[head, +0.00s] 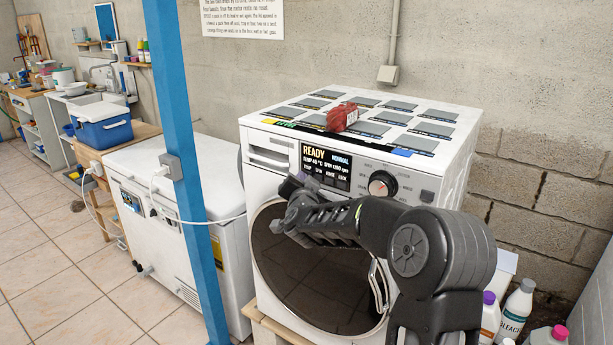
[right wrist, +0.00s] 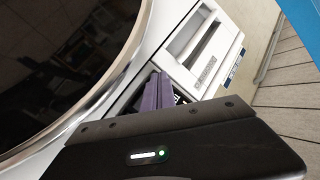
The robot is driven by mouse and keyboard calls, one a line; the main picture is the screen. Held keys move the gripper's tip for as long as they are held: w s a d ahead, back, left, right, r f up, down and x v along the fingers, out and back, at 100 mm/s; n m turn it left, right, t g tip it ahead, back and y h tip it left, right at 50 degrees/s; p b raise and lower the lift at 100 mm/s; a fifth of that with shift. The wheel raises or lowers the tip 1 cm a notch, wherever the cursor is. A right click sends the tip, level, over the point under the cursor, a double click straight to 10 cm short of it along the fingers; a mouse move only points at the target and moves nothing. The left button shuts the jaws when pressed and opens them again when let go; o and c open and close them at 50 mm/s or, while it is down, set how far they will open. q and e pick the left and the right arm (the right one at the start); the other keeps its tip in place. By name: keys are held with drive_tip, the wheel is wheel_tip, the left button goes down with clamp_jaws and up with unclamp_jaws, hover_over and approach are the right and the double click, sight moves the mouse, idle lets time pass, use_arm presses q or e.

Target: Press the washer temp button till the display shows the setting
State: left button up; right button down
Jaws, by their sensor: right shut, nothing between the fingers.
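The white washer (head: 460,140) stands in the middle of the head view. Its black display (head: 326,166) reads READY and NORMAL in its top line; the smaller line with a °C value is too small to read surely. My right gripper (head: 290,187) is shut and empty, its purple fingertips at the lower left of the display panel. The fingertips also show in the right wrist view (right wrist: 153,94), beside the detergent drawer (right wrist: 201,52). The temp button cannot be picked out; the gripper covers part of the panel's lower edge, and contact is unclear. My left gripper is not in view.
A round dial (head: 381,184) sits right of the display, and the dark door (head: 300,265) lies below my arm. A red bundle (head: 342,117) lies on the washer top. A blue post (head: 188,170) stands to the left. Bottles (head: 517,308) stand at lower right.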

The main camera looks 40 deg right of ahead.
drive_tip(key=shift+a, duration=0.1)
drive_tip(key=shift+s+a, duration=0.25)
drive_tip(key=shift+a, duration=0.4)
drive_tip(key=shift+s+a, duration=0.25)
drive_tip(key=shift+a, duration=0.55)
drive_tip(key=shift+s+a, duration=0.2)
drive_tip(key=shift+a, duration=0.6)
drive_tip(key=shift+s+a, duration=0.25)
drive_tip(key=shift+a, duration=0.55)
idle(1.8)
drive_tip(key=shift+s+a+m+t+y+b, duration=0.3)
drive_tip(key=shift+a+m+b, duration=0.35)
drive_tip(key=shift+m, duration=2.2)
drive_tip(key=shift+s+a+m+t+y+b, duration=0.25)
drive_tip(key=shift+a+m+b, duration=0.4)
drive_tip(key=shift+m, duration=2.25)
drive_tip(key=shift+s+a+m+t+y+b, duration=0.35)
drive_tip(key=shift+m+b, duration=0.55)
drive_tip(key=shift+m, duration=1.95)
